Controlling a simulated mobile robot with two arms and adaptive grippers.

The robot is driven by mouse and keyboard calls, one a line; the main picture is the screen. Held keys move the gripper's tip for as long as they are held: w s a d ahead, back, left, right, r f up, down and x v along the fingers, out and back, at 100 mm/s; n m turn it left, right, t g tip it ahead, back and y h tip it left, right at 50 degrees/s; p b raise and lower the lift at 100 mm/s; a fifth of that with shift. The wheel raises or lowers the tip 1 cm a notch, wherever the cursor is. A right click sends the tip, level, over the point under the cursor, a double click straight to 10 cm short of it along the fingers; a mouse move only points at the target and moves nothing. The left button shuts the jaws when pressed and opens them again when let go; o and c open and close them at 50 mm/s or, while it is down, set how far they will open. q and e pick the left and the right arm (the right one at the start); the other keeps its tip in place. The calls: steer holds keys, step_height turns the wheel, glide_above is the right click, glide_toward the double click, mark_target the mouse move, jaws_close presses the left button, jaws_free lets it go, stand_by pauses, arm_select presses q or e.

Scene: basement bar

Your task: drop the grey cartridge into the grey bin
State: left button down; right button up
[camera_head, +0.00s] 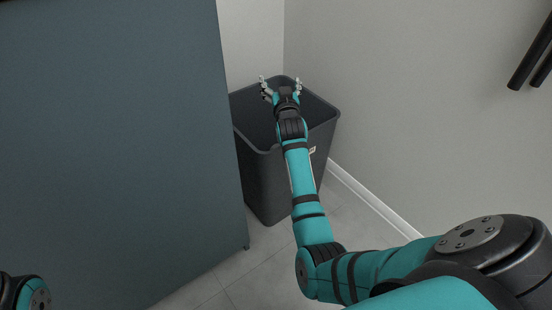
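The grey bin (267,190) stands upright on the floor in the corner, between the blue-grey cabinet and the right wall. My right arm reaches forward over it. My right gripper (281,82) is above the bin's opening, near its far rim, with its fingers spread wide and nothing between them. I cannot see the grey cartridge; the part of the bin's inside that shows is dark, and my arm covers some of it. Only a small part of my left arm shows at the lower left corner; its gripper is out of view.
A large blue-grey cabinet (110,150) fills the left side and stands close beside the bin. The grey wall (400,120) with a white baseboard (375,204) is on the right. Black bars (530,62) jut in at the upper right. Some tiled floor (262,266) is bare in front.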

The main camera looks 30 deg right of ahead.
steer(key=shift+f, duration=0.1)
step_height(320, 180, up, 10)
stand_by(0.6)
stand_by(0.4)
